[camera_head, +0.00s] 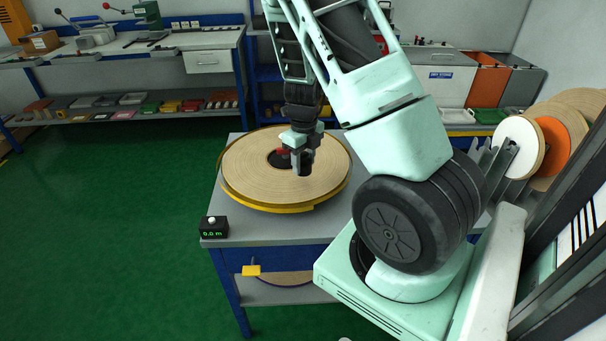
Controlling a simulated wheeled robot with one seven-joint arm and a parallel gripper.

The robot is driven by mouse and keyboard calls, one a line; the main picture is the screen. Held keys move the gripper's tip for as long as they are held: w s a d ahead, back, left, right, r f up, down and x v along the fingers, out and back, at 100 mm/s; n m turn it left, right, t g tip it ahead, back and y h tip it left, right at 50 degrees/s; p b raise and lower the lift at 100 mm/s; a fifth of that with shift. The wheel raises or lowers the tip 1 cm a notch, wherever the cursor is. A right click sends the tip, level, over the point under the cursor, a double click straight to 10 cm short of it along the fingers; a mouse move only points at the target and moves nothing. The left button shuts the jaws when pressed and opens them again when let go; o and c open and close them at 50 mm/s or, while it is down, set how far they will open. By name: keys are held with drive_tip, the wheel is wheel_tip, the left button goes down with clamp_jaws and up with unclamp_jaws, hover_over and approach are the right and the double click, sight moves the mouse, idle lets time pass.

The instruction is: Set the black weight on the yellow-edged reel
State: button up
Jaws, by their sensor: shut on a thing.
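The yellow-edged reel (245,175) lies flat on the grey table, a wide tan disc with a yellow rim and a dark centre hole. My gripper (302,158) points down over the reel, just right of its centre. It is shut on the black weight (306,168), a small dark piece partly hidden by the fingers. I cannot tell whether the weight's underside touches the reel. A bit of red shows at the reel's centre, partly hidden by my gripper.
A small black counter (214,228) reading 0.0 m stands at the table's (262,235) front left corner. A yellow tab (251,270) sits below the table's front edge. Upright reels (519,146) stand in a rack at right. A workbench (130,45) is at the back left.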

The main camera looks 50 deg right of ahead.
sight(304, 172)
drive_tip(key=shift+f, duration=2)
drive_tip(key=shift+b, duration=0.3)
drive_tip(key=shift+f, duration=0.15)
drive_tip(key=o, duration=1.3)
drive_tip(key=shift+o, duration=0.2)
